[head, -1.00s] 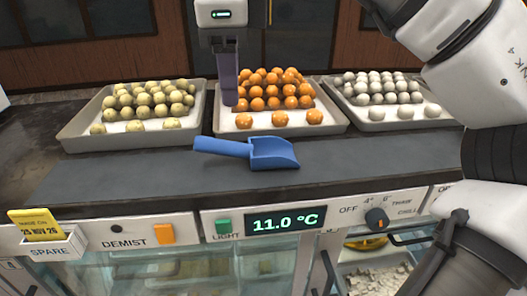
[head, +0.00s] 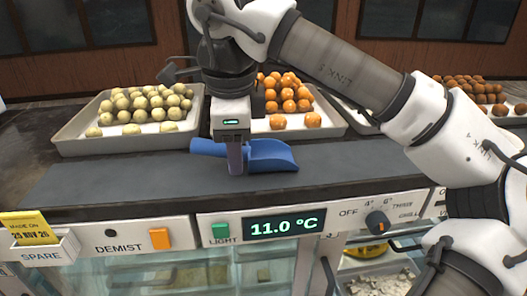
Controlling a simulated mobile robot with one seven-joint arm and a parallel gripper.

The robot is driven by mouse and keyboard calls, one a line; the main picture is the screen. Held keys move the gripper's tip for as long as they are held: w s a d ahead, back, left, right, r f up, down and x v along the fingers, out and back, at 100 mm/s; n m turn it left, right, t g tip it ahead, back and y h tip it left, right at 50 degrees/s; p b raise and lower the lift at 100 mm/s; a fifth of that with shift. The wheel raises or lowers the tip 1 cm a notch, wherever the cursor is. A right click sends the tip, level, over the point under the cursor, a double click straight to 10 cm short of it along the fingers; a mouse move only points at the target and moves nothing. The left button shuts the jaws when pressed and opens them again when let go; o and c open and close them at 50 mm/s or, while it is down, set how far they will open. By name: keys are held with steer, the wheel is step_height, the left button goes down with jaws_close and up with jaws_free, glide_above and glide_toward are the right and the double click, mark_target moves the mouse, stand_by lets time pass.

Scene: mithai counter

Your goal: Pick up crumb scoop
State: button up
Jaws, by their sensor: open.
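The blue crumb scoop (head: 271,156) lies on the dark counter top, its handle (head: 207,147) pointing left and its pan to the right. My gripper (head: 236,168) points straight down at the scoop, where handle and pan meet. Its jaws are open. Only the near finger shows clearly; it hides the scoop's neck, and the far finger is hidden. The scoop still rests on the counter. Whether a finger touches it I cannot tell.
Behind stand a tray of pale green sweets (head: 68,146), a tray of orange sweets (head: 333,127) and a mostly hidden tray. Brown sweets (head: 470,92) are at the far right. The counter's front edge carries switches and a display (head: 284,223). Bare counter lies left of the scoop.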

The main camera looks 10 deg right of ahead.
jaws_close()
stand_by(0.3)
step_height(320, 180, up, 10)
steer(key=shift+b, duration=0.4)
